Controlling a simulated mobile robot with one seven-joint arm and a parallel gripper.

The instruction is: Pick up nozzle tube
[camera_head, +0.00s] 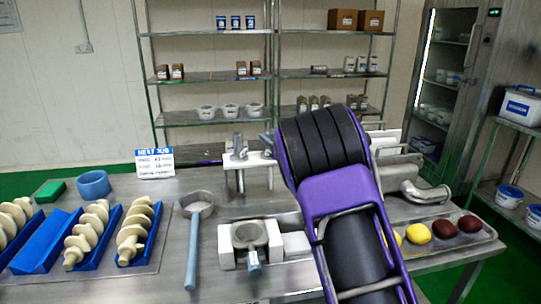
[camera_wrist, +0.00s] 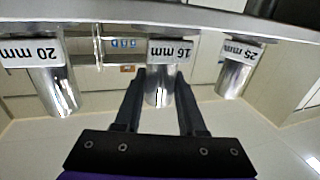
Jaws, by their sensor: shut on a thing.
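In the wrist view, which looks upside down, three shiny metal nozzle tubes stick out from white labels. The 16 mm tube (camera_wrist: 159,88) is in the middle, the 20 mm tube (camera_wrist: 55,92) at the left and the 25 mm tube (camera_wrist: 234,78) at the right. My gripper (camera_wrist: 160,76) has its two dark fingers on either side of the 16 mm tube and is shut on it. The tube still lines up with its label. In the head view my arm hides the gripper and these tubes.
The steel table (camera_head: 280,205) holds a ladle-like tool (camera_head: 195,235), a clamp-like fitting (camera_head: 249,236), blue trays with pale screws (camera_head: 85,232) and a bent metal pipe (camera_head: 425,193). A tray (camera_head: 490,233) with coloured balls lies at right. A "NEXT JOB" sign (camera_head: 155,163) stands at the back.

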